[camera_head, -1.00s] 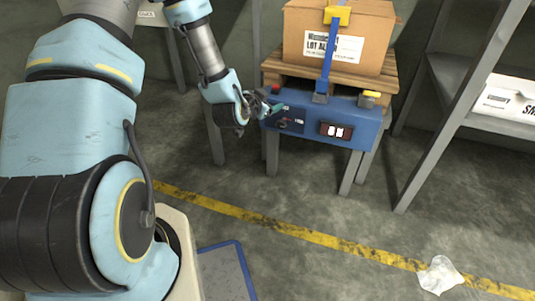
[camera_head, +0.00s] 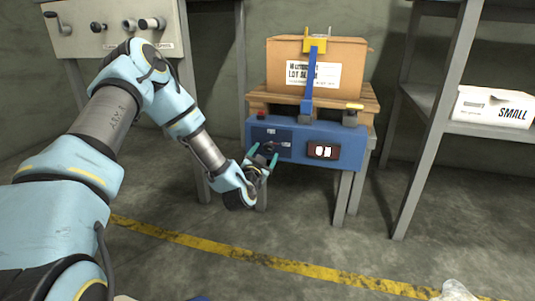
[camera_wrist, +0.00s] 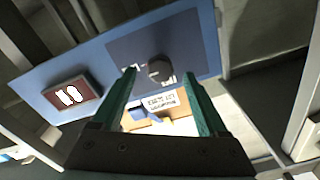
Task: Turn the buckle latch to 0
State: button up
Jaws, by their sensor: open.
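The buckle latch appears as a dark round knob (camera_wrist: 158,70) on the dark plate of the blue unit (camera_head: 340,136). White marks beside it are too small to read. In the head view the knob is hard to make out behind my gripper (camera_head: 263,154). In the wrist view my gripper (camera_wrist: 160,74) is open and empty, its two green fingers on either side of the knob in the picture. I cannot tell whether they reach around it or touch it. A display (camera_head: 322,151) with lit characters, not clearly readable, sits right of the plate in the head view.
A carton (camera_head: 340,70) stands on a wooden pallet (camera_head: 262,98) above the unit, under a blue strap (camera_head: 310,80). A shelf post (camera_head: 435,120) and a white box (camera_head: 490,107) are at the right. A panel with handles (camera_head: 110,30) is at the left.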

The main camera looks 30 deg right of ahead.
aim_at(268, 149)
jog(key=shift+b+x, duration=0.55)
jog(key=shift+x, duration=1.55)
jog(key=shift+c, duration=0.3)
grip_shut()
